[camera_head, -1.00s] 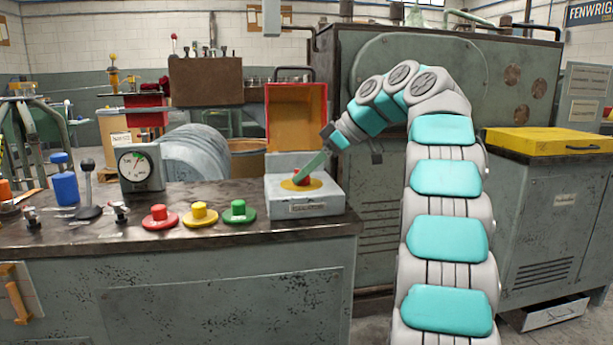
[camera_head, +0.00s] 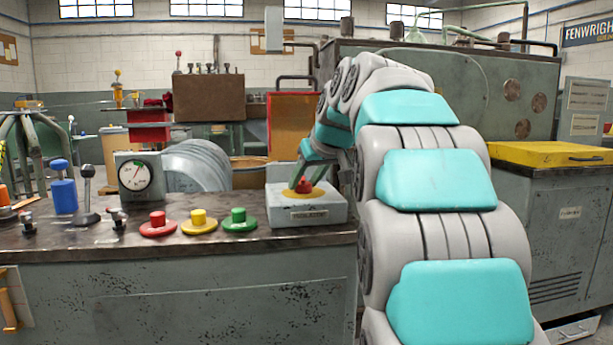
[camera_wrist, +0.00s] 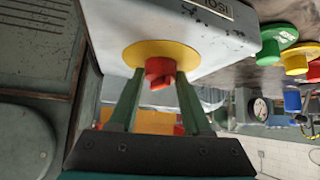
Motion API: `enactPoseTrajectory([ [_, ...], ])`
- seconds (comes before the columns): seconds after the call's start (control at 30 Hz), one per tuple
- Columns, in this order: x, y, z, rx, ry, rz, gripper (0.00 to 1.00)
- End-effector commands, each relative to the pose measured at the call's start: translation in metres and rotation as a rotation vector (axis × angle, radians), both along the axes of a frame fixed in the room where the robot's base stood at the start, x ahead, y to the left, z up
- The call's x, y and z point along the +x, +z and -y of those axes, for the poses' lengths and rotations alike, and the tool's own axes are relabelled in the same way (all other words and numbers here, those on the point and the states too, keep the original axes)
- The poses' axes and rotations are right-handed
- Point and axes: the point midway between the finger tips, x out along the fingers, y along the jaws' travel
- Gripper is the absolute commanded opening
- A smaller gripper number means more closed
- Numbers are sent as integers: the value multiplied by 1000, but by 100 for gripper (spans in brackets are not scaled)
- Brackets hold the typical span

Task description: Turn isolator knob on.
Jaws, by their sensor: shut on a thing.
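The red isolator knob (camera_head: 304,185) sits on a yellow disc (camera_head: 318,192) on top of a grey box (camera_head: 307,215) at the counter's right end. In the wrist view the knob (camera_wrist: 158,70) has a raised red grip. My gripper (camera_head: 311,172) reaches it from behind; in the wrist view its two green fingers stand on either side of the knob and are shut on it. The box lettering is partly cut off in the wrist view.
Red (camera_head: 157,226), yellow (camera_head: 199,222) and green (camera_head: 239,220) push buttons stand left of the box. A round gauge (camera_head: 138,177), a black-knobbed lever (camera_head: 87,190) and a blue-topped fitting (camera_head: 64,190) are further left. A yellow-topped cabinet (camera_head: 548,154) stands at right.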

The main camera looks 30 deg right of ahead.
Motion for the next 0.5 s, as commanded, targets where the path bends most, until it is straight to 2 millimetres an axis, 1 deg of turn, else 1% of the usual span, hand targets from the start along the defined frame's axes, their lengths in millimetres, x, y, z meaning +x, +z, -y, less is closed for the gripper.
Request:
enactPoseTrajectory([
  [0.07,-2,4,-2,-4,-71,-6,0],
  [0.23,-1,6,-3,-5,-232,-3,0],
  [0.5,1,4,-4,-4,-458,-4,0],
])
